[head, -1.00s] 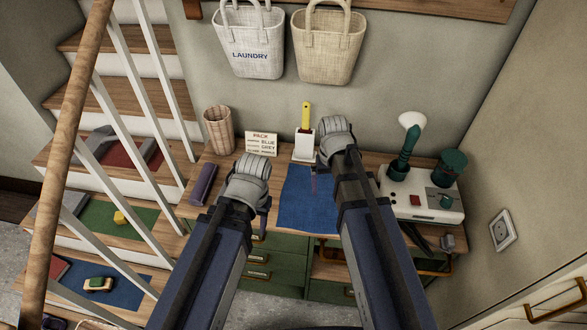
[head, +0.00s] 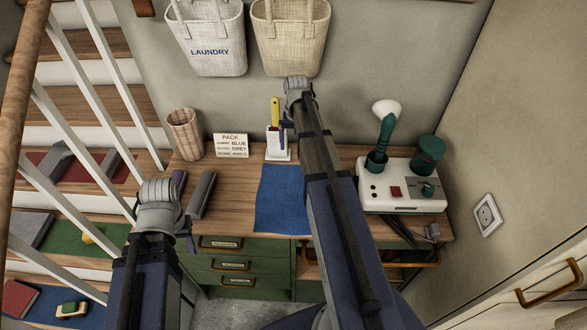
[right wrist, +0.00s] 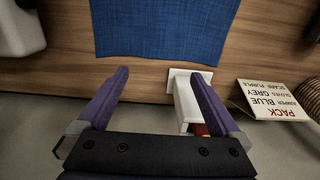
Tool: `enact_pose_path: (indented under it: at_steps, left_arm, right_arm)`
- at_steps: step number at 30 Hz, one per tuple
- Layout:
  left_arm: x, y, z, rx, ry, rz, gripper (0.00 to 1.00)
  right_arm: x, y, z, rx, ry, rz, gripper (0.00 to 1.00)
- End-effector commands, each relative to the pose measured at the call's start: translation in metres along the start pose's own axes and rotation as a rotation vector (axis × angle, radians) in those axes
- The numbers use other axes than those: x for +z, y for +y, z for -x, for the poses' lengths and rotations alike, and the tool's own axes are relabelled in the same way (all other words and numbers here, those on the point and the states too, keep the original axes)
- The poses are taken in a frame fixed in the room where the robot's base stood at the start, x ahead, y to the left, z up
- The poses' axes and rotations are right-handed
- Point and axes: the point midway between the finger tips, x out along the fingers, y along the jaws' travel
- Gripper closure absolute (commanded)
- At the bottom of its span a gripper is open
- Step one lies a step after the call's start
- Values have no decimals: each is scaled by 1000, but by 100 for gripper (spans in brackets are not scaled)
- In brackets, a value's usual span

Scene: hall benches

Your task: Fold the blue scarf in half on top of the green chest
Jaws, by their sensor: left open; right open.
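The blue scarf (head: 279,200) lies flat and unfolded on the wooden top (head: 228,212) of the green chest (head: 208,266). Its right part is hidden behind my right arm in the head view. My right gripper (head: 291,118) is open and empty over the back of the chest, near the wall. In the right wrist view the scarf (right wrist: 165,28) lies ahead, its near edge just beyond my open fingertips (right wrist: 161,72).
A white holder (head: 277,148) with a yellow-handled tool stands behind the scarf, close to my right gripper. A white appliance (head: 402,193) stands right. Bags (head: 207,40) hang above.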

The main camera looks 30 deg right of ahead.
Motion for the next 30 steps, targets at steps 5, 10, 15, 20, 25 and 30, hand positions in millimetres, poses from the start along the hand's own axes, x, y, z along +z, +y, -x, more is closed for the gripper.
enact_pose_path:
  at_steps: [5,10,15,20,25,30]
  left_arm:
    - [-1,2,-20,0,0,1,50]
    - [-3,4,-43,0,0,1,50]
    - [-4,6,-68,0,0,1,50]
    - [-5,8,-87,0,0,1,50]
    - [-6,9,-95,0,0,1,50]
    - [-6,9,-94,0,0,1,50]
  right_arm:
    - [0,0,-20,0,0,1,0]
    - [0,0,-43,0,0,1,0]
    - [0,0,-68,0,0,1,0]
    - [0,0,-87,0,0,1,0]
    - [0,0,-96,0,0,1,0]
    - [0,0,-95,0,0,1,0]
